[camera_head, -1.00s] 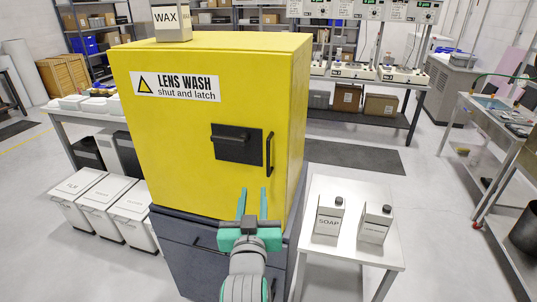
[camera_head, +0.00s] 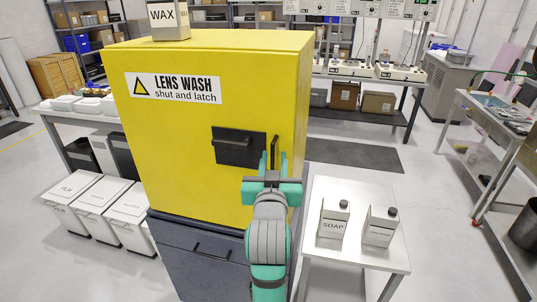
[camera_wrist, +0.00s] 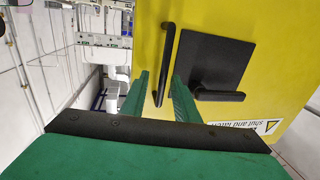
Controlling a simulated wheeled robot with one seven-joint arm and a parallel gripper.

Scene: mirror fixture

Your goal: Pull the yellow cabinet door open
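The yellow cabinet door (camera_head: 185,175) is shut, with a "LENS WASH shut and latch" label on it. A black vertical bar handle (camera_head: 274,148) is near its right edge. Left of the handle is a dark plate with a lever latch (camera_head: 238,146), its lever lying horizontal. My gripper (camera_head: 275,160) is at the handle's lower part. In the wrist view, my gripper (camera_wrist: 158,82) is open, with one green finger on each side of the bar handle (camera_wrist: 166,55). A gap shows between each finger and the bar. The latch (camera_wrist: 215,95) is right of the fingers.
A WAX container (camera_head: 168,20) stands on the cabinet top. A small white table (camera_head: 345,262) with a SOAP bottle (camera_head: 333,220) and another bottle (camera_head: 380,228) stands close right of the cabinet. White bins (camera_head: 100,205) are at left. Floor is clear beyond the small table.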

